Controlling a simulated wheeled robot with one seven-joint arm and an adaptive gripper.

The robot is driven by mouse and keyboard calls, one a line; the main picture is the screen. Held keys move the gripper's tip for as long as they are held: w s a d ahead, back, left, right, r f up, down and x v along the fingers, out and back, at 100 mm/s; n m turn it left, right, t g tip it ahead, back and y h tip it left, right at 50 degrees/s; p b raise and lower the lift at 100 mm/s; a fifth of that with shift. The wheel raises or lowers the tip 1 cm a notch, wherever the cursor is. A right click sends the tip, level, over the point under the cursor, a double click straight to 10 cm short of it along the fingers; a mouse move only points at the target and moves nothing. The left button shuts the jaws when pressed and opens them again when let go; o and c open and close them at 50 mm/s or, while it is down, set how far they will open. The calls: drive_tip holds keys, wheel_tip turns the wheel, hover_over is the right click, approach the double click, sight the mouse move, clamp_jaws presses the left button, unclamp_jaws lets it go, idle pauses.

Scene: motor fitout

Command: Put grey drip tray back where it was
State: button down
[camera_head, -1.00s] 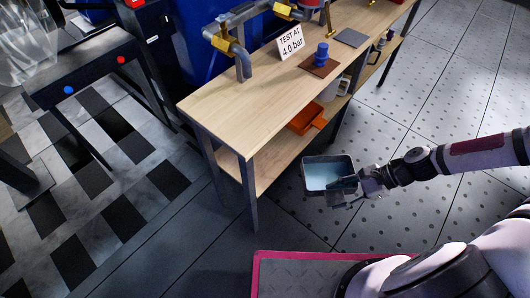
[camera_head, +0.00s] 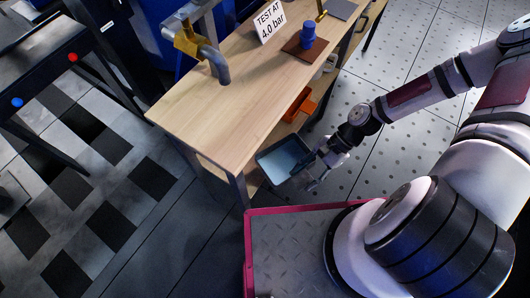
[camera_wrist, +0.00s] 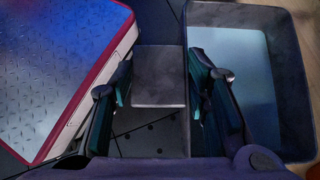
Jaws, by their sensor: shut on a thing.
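The grey drip tray (camera_head: 270,176) is an open rectangular tray with a dark rim and a pale bluish inside. It hangs in front of the workbench's right long side, below the top, near the lower shelf. My gripper (camera_head: 320,163) is at the tray's right side and is shut on it. In the wrist view the tray (camera_wrist: 285,100) fills the right side, and a flat grey piece (camera_wrist: 160,75) lies between the fingers. I cannot tell whether the bluish inside is liquid or reflection.
The wooden workbench (camera_head: 215,115) carries a pipe with a brass valve (camera_head: 187,40), a "TEST AT 4.0 bar" sign (camera_head: 268,22) and a blue part (camera_head: 308,36) on a brown mat. An orange bin (camera_head: 299,104) is on the lower shelf. Perforated floor to the right is clear.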

drive_tip(key=b, duration=0.2)
hover_over(265, 164)
drive_tip(key=d, duration=0.1)
drive_tip(key=shift+w+d, duration=0.2)
drive_tip(key=shift+w, duration=0.25)
wheel_tip(265, 164, down, 4)
drive_tip(key=shift+r+b, duration=0.25)
drive_tip(key=shift+b, duration=0.55)
drive_tip(key=c, duration=0.9)
unclamp_jaws()
